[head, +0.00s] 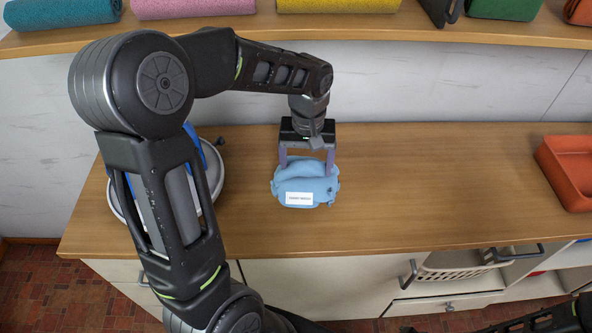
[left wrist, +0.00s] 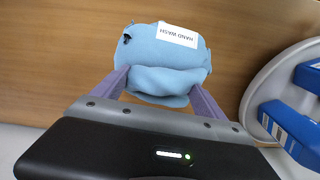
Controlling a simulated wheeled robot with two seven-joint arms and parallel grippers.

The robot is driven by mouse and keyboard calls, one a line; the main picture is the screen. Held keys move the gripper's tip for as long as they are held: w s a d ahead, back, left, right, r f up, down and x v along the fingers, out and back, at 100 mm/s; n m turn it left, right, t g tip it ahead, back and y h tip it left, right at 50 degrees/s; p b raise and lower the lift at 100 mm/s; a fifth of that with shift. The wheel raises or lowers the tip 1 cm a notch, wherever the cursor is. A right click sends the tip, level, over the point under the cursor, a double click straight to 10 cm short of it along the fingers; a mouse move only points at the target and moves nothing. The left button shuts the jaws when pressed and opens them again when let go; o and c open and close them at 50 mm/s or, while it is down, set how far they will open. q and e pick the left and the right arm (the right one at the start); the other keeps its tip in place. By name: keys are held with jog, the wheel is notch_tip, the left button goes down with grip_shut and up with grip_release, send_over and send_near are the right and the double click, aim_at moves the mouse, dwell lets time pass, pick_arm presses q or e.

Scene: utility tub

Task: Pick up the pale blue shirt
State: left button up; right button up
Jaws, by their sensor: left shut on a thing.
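The pale blue shirt (head: 305,181) is a bunched bundle with a white label on the wooden counter, near its middle left. In the left wrist view the shirt (left wrist: 165,62) shows its label reading "HAND WASH". My left gripper (head: 307,164) comes down over it from above, its two purple fingers on either side of the cloth. In the left wrist view the left gripper (left wrist: 160,88) is shut on the shirt's near part, which bulges between the fingers. Whether the shirt touches the counter is hard to tell. Part of my right arm shows at the bottom right; its gripper cannot be made out.
A round pale tub (head: 118,197) with blue things in it stands on the counter (head: 430,185) at left, partly behind my arm. An orange-red bin (head: 570,172) is at the right. Rolled towels (head: 338,4) lie on the shelf above. The counter right of the shirt is clear.

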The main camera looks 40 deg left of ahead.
pick_arm(q)
jog(key=w+d+b, duration=0.3)
jog(key=w+d, duration=0.6)
jog(key=d, duration=0.3)
jog(key=shift+w+d, duration=0.2)
jog(key=shift+w, duration=0.1)
jog(key=shift+s, duration=0.1)
